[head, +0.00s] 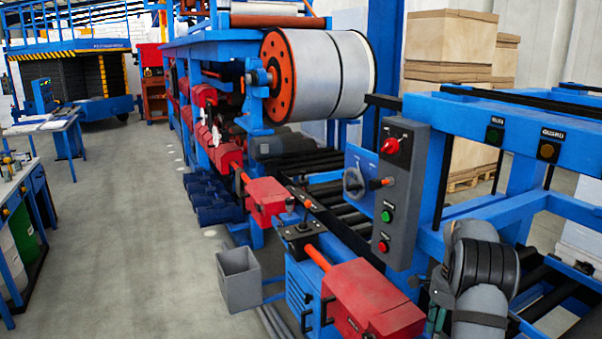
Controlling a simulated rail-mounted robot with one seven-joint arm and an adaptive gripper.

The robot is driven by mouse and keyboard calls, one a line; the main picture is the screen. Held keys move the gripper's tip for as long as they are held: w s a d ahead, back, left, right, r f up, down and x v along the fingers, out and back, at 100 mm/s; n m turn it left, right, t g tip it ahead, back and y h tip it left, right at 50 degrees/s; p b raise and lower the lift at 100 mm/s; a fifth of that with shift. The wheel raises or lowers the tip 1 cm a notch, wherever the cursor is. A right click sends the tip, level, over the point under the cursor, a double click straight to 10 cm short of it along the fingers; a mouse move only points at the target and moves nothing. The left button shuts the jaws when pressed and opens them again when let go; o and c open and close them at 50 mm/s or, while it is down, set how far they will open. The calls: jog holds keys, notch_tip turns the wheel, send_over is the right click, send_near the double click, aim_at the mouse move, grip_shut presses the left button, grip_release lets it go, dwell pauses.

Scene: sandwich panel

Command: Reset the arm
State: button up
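My arm (482,278), grey with black bands, shows at the lower right, in front of the blue machine frame. It is bent, and its lower part runs out of the bottom of the picture. A small dark and grey part (437,300) shows just left of the arm and may be my gripper. It is partly hidden by the arm, and I cannot make out its fingers or anything held in them.
A grey control box (398,195) with a red knob and green and red buttons stands left of my arm. Red motor housings (372,300) and a grey bin (238,280) lie further left. Blue beams (520,125) cross above the rollers. The aisle floor (120,240) is clear.

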jog(key=n+p, duration=0.1)
jog(key=n, duration=0.3)
jog(key=shift+r, duration=0.15)
jog(key=n+p, duration=0.1)
jog(key=n, duration=0.3)
